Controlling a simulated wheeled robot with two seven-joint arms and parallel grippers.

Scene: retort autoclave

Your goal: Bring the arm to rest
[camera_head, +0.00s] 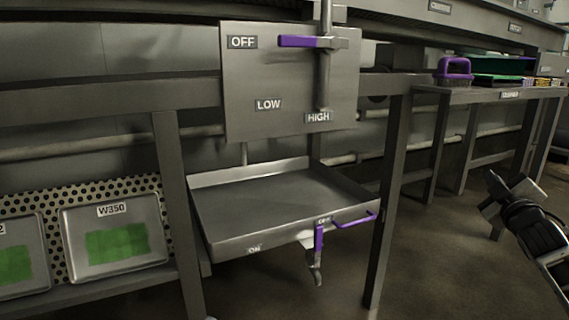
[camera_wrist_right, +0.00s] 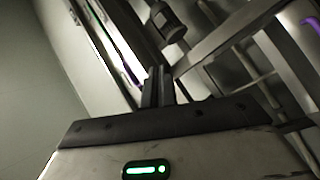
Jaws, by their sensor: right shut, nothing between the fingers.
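My right gripper (camera_head: 492,196) is at the right side of the head view, in front of the open floor and apart from the fixtures. In the right wrist view its two dark fingers (camera_wrist_right: 158,87) are together with nothing between them. A control panel (camera_head: 240,90) reads OFF, LOW and HIGH and has a purple-handled lever (camera_head: 300,41) pointing left toward OFF. Below it is a metal tray (camera_head: 280,200) with a purple valve handle (camera_head: 319,238) hanging down and a purple bar handle (camera_head: 355,219). My left gripper is not in view.
At lower left, metal trays with green patches, one labelled W350 (camera_head: 75,250), stand on a shelf before a perforated sheet. At right a bench (camera_head: 450,96) holds a purple-handled item (camera_head: 455,68) and green trays. Bench legs (camera_head: 388,200) stand near the tray. The floor (camera_head: 440,260) at right is clear.

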